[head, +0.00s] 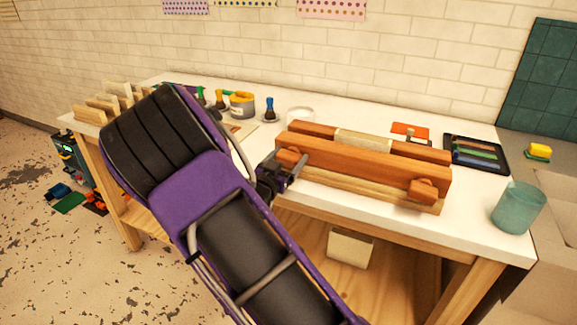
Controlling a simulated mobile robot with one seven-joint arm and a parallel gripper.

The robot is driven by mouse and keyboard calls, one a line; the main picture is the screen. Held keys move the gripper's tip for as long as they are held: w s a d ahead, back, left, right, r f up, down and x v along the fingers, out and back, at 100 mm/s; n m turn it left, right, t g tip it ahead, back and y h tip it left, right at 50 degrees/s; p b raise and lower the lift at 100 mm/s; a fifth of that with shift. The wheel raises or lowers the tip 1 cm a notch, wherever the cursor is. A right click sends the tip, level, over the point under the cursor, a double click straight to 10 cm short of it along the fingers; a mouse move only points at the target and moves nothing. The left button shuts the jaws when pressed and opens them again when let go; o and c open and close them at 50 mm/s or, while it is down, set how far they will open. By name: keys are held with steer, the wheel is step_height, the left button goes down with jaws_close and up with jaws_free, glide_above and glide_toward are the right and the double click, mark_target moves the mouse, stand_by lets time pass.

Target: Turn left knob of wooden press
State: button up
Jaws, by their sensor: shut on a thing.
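The wooden press (370,160) sits on the white worktop near its front edge, with reddish-brown beams and a pale wood base. Its left knob (286,158) is at the left end of the front beam, partly hidden by my gripper. Its right knob (424,188) is in clear view on the front at the right end. My gripper (295,172) is at the left knob, shut on it as far as the picture shows. The fingertips are small and partly dark here. The purple arm leading to it covers the left front of the table.
A teal glass cup (518,207) stands at the table's right front corner. A black tray of coloured sticks (476,154) lies right of the press. A yellow tin (241,104) and a blue-handled tool (269,108) stand behind my gripper. A wooden rack (112,102) is far left.

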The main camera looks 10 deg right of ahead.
steer(key=shift+m, duration=0.3)
steer(key=o, duration=1.2)
steer(key=shift+c, duration=0.2)
steer(key=shift+s, duration=0.1)
steer(key=v, duration=1.7)
steer(key=shift+s+p, duration=0.15)
steer(key=shift+p, duration=0.25)
steer(key=shift+a, duration=0.15)
